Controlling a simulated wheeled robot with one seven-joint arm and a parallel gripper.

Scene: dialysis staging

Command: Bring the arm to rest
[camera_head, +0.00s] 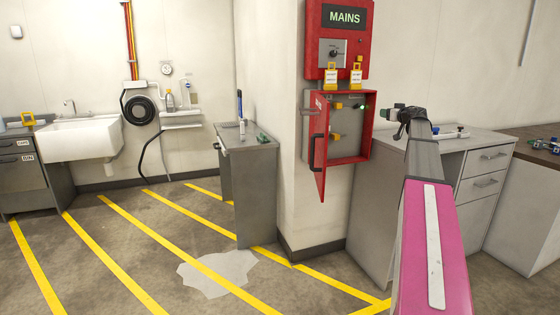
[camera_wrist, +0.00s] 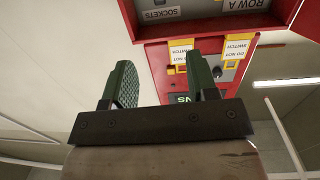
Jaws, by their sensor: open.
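My arm (camera_head: 432,215), grey and magenta, reaches forward and up on the right side of the head view. My gripper (camera_head: 392,112) is at its far end, just right of the open red cabinet. In the wrist view my gripper (camera_wrist: 160,84) shows two green fingers spread apart with nothing between them. Beyond them, upside down, are the red cabinet (camera_wrist: 225,29) and yellow-and-white "do not switch" tags. I cannot tell the exact gap from gripper to cabinet.
The red cabinet's door (camera_head: 320,158) hangs open below the red MAINS box (camera_head: 336,38). A grey counter with drawers (camera_head: 484,160) stands behind my arm. A grey cabinet (camera_head: 247,180) and a sink (camera_head: 80,138) are to the left. Yellow-striped floor there is open, with a pale patch (camera_head: 217,272).

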